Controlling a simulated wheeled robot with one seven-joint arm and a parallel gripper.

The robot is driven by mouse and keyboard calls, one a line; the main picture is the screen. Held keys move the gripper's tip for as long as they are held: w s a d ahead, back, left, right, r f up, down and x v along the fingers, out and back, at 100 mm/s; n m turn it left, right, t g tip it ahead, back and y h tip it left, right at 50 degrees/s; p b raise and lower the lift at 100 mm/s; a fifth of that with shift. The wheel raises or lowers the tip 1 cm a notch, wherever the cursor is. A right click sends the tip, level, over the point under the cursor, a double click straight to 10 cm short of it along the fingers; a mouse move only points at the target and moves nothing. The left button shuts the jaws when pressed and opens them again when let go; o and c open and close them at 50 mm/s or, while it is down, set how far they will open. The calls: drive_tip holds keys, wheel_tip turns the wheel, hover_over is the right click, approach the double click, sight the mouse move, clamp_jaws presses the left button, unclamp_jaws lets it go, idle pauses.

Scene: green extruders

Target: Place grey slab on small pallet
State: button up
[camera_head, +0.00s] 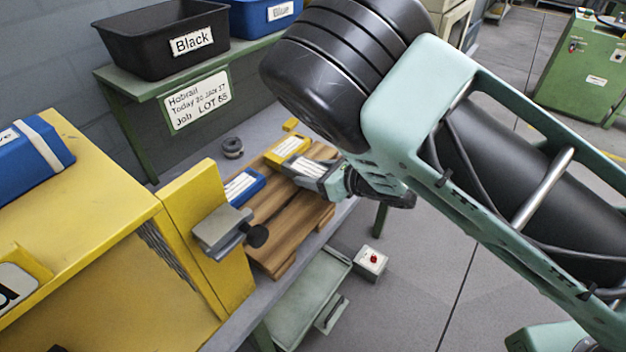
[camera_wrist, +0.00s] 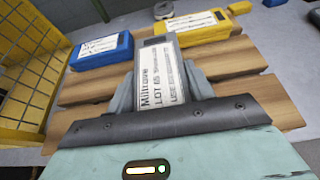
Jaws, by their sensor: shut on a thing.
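My gripper (camera_wrist: 162,88) is shut on the grey slab (camera_wrist: 163,72), one finger on each side of it, with its white printed label facing up. In the head view my gripper (camera_head: 328,181) holds the grey slab (camera_head: 304,168) over the far right part of the small wooden pallet (camera_head: 285,218). The pallet's slats also show beneath it in the wrist view (camera_wrist: 240,96). A blue slab (camera_head: 243,186) lies at the pallet's left, and a yellow slab (camera_head: 286,149) at its far end. I cannot tell whether the grey slab touches the wood.
A yellow cabinet (camera_head: 185,255) with a grey clamp-like part (camera_head: 222,232) stands left of the pallet. A dark ring (camera_head: 232,147) lies on the grey bench behind it. Black (camera_head: 150,45) and blue (camera_head: 262,18) bins stand on a green shelf. The pallet's near slats are bare.

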drive_tip(key=shift+f, duration=1.35)
drive_tip(key=shift+f, duration=0.1)
drive_tip(key=shift+f, duration=0.15)
drive_tip(key=o, duration=1.1)
drive_tip(key=shift+o, duration=0.2)
